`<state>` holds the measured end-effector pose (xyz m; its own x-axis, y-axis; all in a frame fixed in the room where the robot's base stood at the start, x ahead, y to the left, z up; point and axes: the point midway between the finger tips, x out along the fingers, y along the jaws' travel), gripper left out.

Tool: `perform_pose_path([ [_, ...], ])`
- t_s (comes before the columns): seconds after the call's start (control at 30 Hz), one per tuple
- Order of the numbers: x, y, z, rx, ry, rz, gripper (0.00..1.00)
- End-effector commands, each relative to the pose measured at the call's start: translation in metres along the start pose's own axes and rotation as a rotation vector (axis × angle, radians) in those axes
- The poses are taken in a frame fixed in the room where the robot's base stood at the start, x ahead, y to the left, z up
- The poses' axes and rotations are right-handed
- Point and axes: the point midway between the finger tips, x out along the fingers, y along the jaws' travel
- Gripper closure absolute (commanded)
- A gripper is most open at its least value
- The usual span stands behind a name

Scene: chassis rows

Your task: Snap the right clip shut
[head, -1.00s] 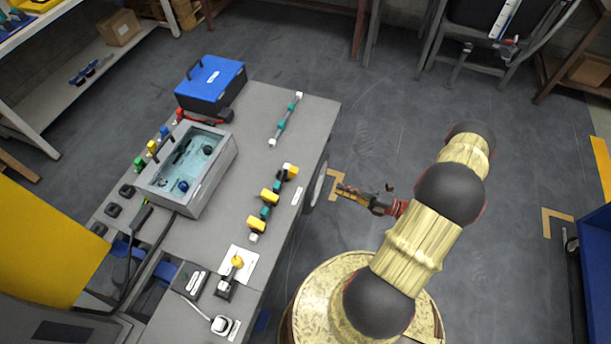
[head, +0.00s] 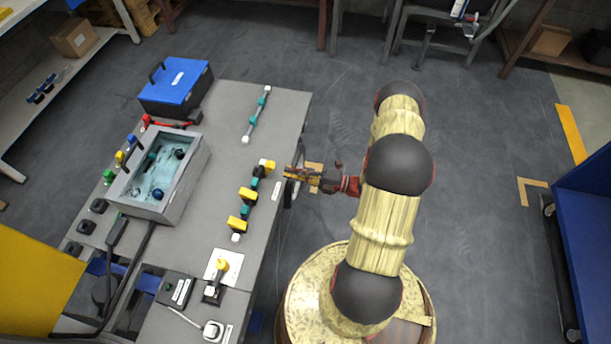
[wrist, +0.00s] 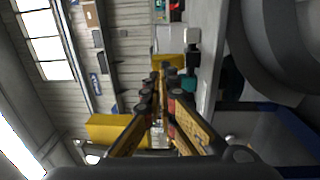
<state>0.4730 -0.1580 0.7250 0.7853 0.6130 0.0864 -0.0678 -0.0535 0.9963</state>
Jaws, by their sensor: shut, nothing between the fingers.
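A row of yellow clips runs along a bar with teal sections and white ends on the grey bench. The far clip (head: 267,166) is nearest my gripper; the middle clip (head: 248,194) and near clip (head: 237,223) sit closer to the bench front. My gripper (head: 287,174) is shut and empty, its tips at the bench's right edge just right of the far clip. In the wrist view, the shut fingertips (wrist: 160,75) point at a yellow clip (wrist: 168,60) beside teal and white pieces. I cannot tell contact, or which clips are open.
A second bar (head: 256,115) lies behind the clips. A blue cart (head: 590,235) stands at right. The floor behind my arm is clear.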

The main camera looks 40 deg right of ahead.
Motion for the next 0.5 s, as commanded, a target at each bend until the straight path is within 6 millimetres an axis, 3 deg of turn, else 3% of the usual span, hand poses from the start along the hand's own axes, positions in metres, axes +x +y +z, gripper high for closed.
perform_pose_path([
  [0.2,0.025,-0.001,0.000,-0.001,0.001,0.000,1.00],
  [0.5,0.031,0.000,0.000,0.000,0.000,0.000,1.00],
])
